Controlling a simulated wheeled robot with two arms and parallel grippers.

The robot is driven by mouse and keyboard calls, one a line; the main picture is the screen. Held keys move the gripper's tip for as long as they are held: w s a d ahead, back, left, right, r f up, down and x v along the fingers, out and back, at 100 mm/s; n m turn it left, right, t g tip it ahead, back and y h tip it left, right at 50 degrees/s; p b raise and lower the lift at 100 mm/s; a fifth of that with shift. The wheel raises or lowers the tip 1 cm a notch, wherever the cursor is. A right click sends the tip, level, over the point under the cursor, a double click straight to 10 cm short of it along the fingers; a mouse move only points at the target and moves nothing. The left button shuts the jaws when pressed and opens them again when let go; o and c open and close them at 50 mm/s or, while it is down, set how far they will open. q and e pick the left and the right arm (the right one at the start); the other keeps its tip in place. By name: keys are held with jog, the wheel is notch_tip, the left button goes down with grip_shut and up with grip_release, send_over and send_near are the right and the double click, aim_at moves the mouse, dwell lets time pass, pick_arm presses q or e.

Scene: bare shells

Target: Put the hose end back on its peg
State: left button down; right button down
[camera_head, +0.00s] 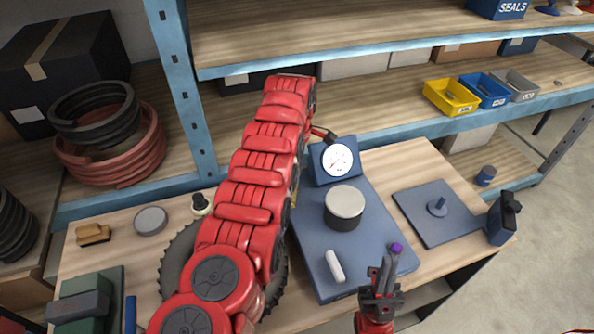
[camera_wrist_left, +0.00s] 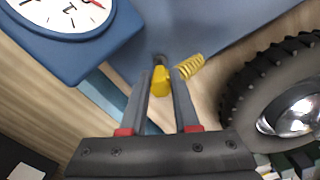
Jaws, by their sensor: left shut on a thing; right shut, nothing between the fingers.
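In the left wrist view my left gripper (camera_wrist_left: 160,104) is shut on a yellow fitting (camera_wrist_left: 160,82), which looks like the hose end. A yellow coil (camera_wrist_left: 190,67) lies just right of it, like the hose. A small dark round part (camera_wrist_left: 159,60) touches or sits right behind the fitting; I cannot tell whether it is the peg. In the head view my left arm hides the gripper and hose end. My right gripper (camera_head: 383,273) is shut and empty near the front edge of the blue base, close to a purple knob (camera_head: 396,249).
A gauge (camera_head: 338,160) stands on the blue base (camera_head: 312,230), with a silver-topped cylinder (camera_head: 344,206) and white handle (camera_head: 335,266). A square blue plate (camera_head: 420,225) with a short post lies right. A tyre (camera_wrist_left: 250,95) is near the left gripper. Shelving (camera_head: 380,130) runs behind.

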pick_arm(q)
jog(key=shift+f, duration=0.1)
dwell(0.6)
jog(key=shift+f+b, duration=0.65)
jog(key=shift+b, duration=0.05)
jog(key=shift+f+b, duration=0.65)
dwell(0.6)
jog(key=shift+f+b, duration=0.3)
grip_release()
dwell(0.7)
dwell(0.4)
jog(key=shift+r, duration=0.15)
